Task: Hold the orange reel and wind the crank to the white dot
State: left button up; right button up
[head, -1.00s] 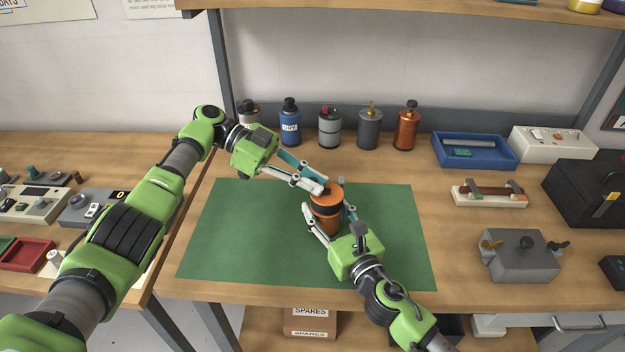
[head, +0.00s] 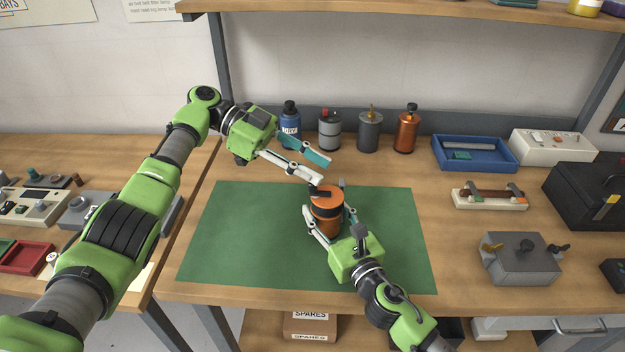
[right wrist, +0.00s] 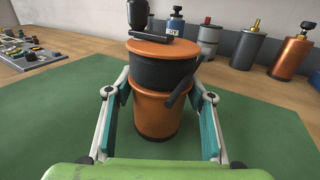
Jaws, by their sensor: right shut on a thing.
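The orange reel (head: 327,198) stands upright on the green mat (head: 230,235), with a black band around its upper body. It also shows in the right wrist view (right wrist: 158,112). A black crank (right wrist: 150,32) with an upright knob sits on its orange top, the knob toward the far left. A black lever (right wrist: 182,92) slants down its side. My right gripper (head: 329,217) is shut on the reel, one finger on each side. My left gripper (head: 323,170) is open and empty, its fingertips just above and behind the reel, apart from the crank knob. I cannot make out the white dot.
Several bottles and canisters, including a blue bottle (head: 290,125) and a copper canister (head: 406,130), line the back. A blue tray (head: 440,158), a cream stand (head: 490,200) and a grey box (head: 520,262) stand on the right. The mat's left part is clear.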

pick_arm(q)
notch_tip(320, 180, up, 5)
jog(key=shift+f, duration=0.1)
dwell(0.3)
pick_arm(e)
jog(key=o, duration=1.5)
jog(key=shift+s, duration=0.1)
